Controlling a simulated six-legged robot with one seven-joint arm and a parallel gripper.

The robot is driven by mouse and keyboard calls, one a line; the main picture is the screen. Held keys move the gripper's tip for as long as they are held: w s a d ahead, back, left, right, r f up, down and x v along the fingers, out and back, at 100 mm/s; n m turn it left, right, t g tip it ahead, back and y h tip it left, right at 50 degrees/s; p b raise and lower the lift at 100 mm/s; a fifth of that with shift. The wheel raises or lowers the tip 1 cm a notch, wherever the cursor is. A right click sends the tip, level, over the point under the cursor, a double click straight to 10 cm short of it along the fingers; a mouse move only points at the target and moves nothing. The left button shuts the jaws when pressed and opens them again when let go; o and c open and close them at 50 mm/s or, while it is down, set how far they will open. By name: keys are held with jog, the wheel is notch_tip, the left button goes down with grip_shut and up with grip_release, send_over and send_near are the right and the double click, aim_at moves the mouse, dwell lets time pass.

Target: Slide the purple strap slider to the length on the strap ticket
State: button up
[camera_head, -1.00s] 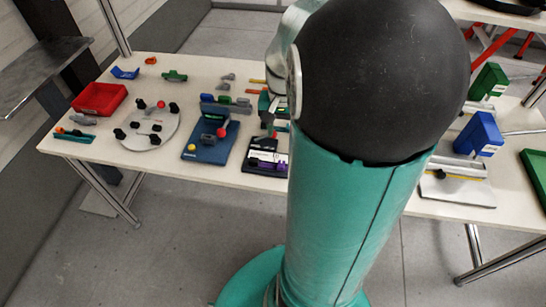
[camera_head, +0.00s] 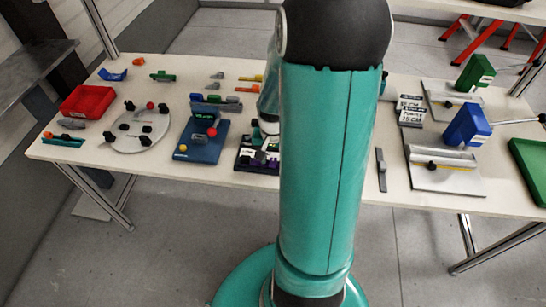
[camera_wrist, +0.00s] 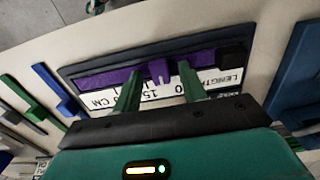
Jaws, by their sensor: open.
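In the wrist view, the purple slider (camera_wrist: 158,70) stands up from a purple strap (camera_wrist: 107,77) on a dark strap board (camera_wrist: 85,63). A white printed scale (camera_wrist: 160,91) runs along the strap, upside down in this view, with "LENGTH", "15" and "CM" legible. My gripper (camera_wrist: 160,80) is open, one green finger on each side of the slider; I cannot tell whether either touches it. In the head view the strap board (camera_head: 243,163) is partly hidden by my arm. The strap ticket (camera_head: 411,116) stands right of my arm and appears to read "PURPLE 15 CM".
A blue board with a red knob (camera_head: 212,132) stands left of the strap board. Further left are a round grey plate (camera_head: 133,122) and a red bin (camera_head: 88,101). A blue block (camera_head: 466,126) and a green tray (camera_head: 532,165) are at the right.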

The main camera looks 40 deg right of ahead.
jog(key=shift+c, duration=0.2)
grip_shut()
jog(key=shift+s+d, duration=0.8)
jog(key=shift+s, duration=0.25)
jog(key=shift+o, duration=0.2)
grip_release()
jog(key=shift+w, duration=0.1)
notch_tip(320, 180, up, 14)
jog(key=shift+f, duration=0.15)
